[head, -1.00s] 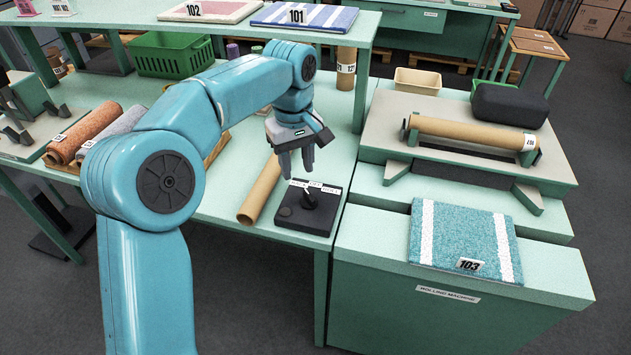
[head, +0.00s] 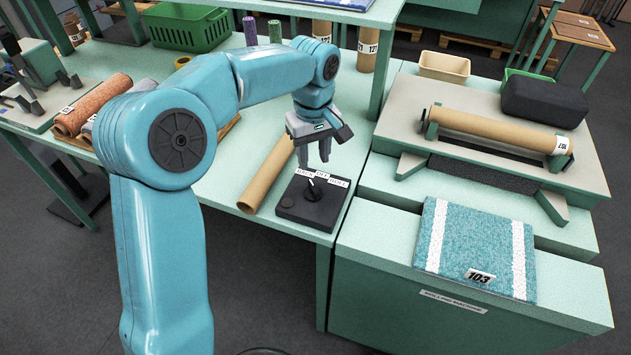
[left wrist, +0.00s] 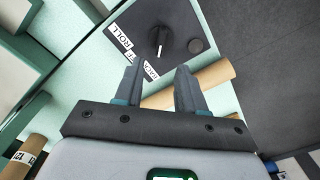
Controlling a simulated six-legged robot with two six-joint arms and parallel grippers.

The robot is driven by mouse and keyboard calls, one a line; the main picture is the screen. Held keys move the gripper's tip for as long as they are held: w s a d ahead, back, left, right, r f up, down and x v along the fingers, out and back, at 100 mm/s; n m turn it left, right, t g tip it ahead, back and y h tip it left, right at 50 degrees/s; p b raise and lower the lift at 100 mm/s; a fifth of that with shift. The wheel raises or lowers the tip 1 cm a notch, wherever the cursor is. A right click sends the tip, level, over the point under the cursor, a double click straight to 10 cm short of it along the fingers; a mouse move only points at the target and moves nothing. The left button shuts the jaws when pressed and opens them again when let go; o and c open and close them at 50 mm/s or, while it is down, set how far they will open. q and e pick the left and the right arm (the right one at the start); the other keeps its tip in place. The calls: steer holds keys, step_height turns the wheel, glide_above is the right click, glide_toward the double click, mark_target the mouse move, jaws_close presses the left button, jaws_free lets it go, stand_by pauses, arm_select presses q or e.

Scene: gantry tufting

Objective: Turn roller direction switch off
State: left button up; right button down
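The roller direction switch is a black box (head: 312,211) with a dark knob (head: 318,191) on top, standing at the table's front right corner. White BACK, OFF and ROLL labels (head: 321,180) line its far edge. The knob (left wrist: 158,36) has a white pointer mark that appears to face the BACK side. My left gripper (head: 314,162) is above the label edge, empty, with its fingers apart. In the left wrist view the fingers (left wrist: 160,64) point toward the knob, apart from it, and the left finger partly hides the labels. My right gripper is not visible.
A cardboard tube (head: 266,177) lies just left of the switch. The rolling machine (head: 430,305), carrying teal carpet 103 (head: 474,246) and another tube (head: 495,129), stands to the right. Carpet rolls (head: 92,104) and a green basket (head: 188,27) are farther left.

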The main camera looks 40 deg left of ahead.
mark_target(313, 186)
arm_select(q)
step_height(313, 186, down, 9)
steer(key=shift+s+f, duration=0.1)
steer(key=shift+s, duration=0.05)
steer(key=shift+s+d, duration=0.1)
steer(key=shift+d, duration=0.05)
jaws_close()
